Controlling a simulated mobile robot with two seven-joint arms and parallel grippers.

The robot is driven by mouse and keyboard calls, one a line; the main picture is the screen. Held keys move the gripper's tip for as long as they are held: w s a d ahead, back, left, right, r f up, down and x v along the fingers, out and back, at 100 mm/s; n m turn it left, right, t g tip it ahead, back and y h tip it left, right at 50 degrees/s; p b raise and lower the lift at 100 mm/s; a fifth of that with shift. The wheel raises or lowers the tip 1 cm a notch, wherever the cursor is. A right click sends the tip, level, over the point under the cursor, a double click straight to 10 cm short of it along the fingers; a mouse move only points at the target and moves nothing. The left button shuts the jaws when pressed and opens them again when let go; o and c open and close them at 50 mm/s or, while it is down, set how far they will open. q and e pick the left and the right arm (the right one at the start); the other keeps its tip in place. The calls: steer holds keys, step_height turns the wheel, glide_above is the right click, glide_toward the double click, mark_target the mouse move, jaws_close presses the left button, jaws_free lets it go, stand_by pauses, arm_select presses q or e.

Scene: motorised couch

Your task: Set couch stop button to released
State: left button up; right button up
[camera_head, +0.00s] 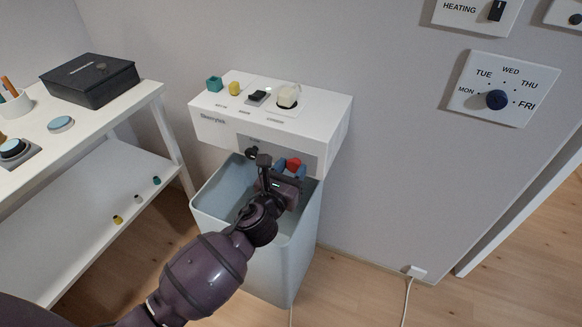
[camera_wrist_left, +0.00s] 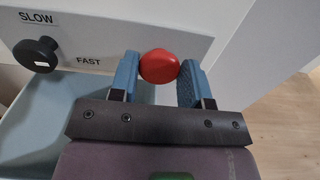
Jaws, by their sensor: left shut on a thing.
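The red round stop button (camera_head: 293,163) is on the grey front panel of the white wall unit, at its right end. In the left wrist view the red button (camera_wrist_left: 159,66) sits between the two blue fingers. My left gripper (camera_head: 287,170) reaches up to the panel from below and is shut on the button. Its fingers lie on the left and right sides of the red cap. The button's stem and base are hidden, so I cannot tell whether it is pressed in. My right gripper is out of view.
A black speed knob (camera_wrist_left: 36,55) marked SLOW and FAST is left of the button. The white unit (camera_head: 330,108) carries small controls on top. A pale blue bin (camera_head: 275,268) stands open below. A white shelf (camera_head: 60,225) is at left; a day dial (camera_head: 497,99) is at right.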

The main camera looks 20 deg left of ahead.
arm_select(q)
steer(key=shift+s+f, duration=0.1)
steer(key=o, duration=1.2)
steer(key=shift+s, duration=0.15)
steer(key=shift+s, duration=0.45)
steer(key=s, duration=0.5)
steer(key=s+p, duration=0.1)
steer(key=s, duration=0.3)
steer(key=shift+s+a, duration=0.2)
steer(key=shift+s, duration=0.2)
